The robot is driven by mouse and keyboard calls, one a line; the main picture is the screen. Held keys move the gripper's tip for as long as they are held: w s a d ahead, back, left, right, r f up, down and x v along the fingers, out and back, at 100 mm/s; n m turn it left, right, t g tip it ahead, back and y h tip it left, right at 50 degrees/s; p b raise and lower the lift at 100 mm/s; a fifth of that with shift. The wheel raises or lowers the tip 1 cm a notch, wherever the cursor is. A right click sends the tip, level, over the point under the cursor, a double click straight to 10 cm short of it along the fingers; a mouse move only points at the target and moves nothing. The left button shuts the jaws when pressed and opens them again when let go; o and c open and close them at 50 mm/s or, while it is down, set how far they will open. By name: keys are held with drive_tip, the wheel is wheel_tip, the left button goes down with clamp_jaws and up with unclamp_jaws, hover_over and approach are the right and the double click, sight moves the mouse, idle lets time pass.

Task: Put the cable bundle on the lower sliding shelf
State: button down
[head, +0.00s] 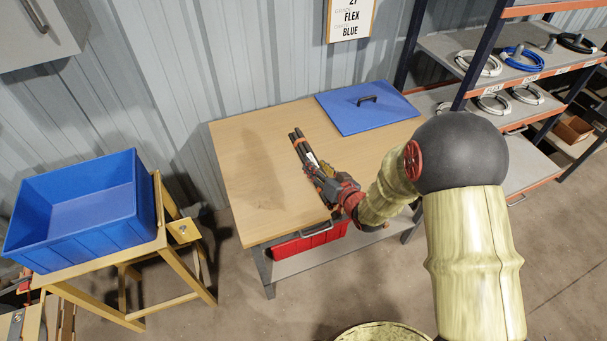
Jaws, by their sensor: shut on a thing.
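The cable bundle (298,144) is a set of dark, straight lengths with orange ties. It lies over the middle of the wooden table, slanting toward my arm. My gripper (321,174) is shut on it near its lower end, and the fingers hide part of it. I cannot tell whether the bundle touches the tabletop.
The wooden table (245,185) carries a blue lid (350,119) with a black handle. A blue bin (55,240) stands on a wooden stand at left. The rack's upper shelves hold several cable coils (522,58).

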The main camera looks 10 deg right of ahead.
drive_tip(key=w+a+f+b, duration=0.1)
drive_tip(key=a+f, duration=0.1)
drive_tip(key=a, duration=0.1)
drive_tip(key=w+a+f+b, duration=0.1)
drive_tip(key=a+f, duration=0.2)
drive_tip(key=a, duration=0.1)
drive_tip(key=w+a+f+b, duration=0.1)
drive_tip(key=a+f, duration=0.1)
drive_tip(key=a, duration=0.1)
drive_tip(key=shift+w+a+f, duration=0.2)
drive_tip(key=shift+w+a, duration=0.15)
drive_tip(key=shift+w, duration=0.05)
drive_tip(key=shift+w+a+f, duration=0.15)
drive_tip(key=shift+a+f, duration=0.35)
drive_tip(key=shift+f, duration=0.1)
drive_tip(key=shift+f+b, duration=0.95)
drive_tip(key=shift+f, duration=0.55)
drive_tip(key=shift+a+r, duration=0.1)
drive_tip(key=c, duration=1.6)
unclamp_jaws()
drive_tip(key=shift+f, duration=0.45)
drive_tip(key=o, duration=0.4)
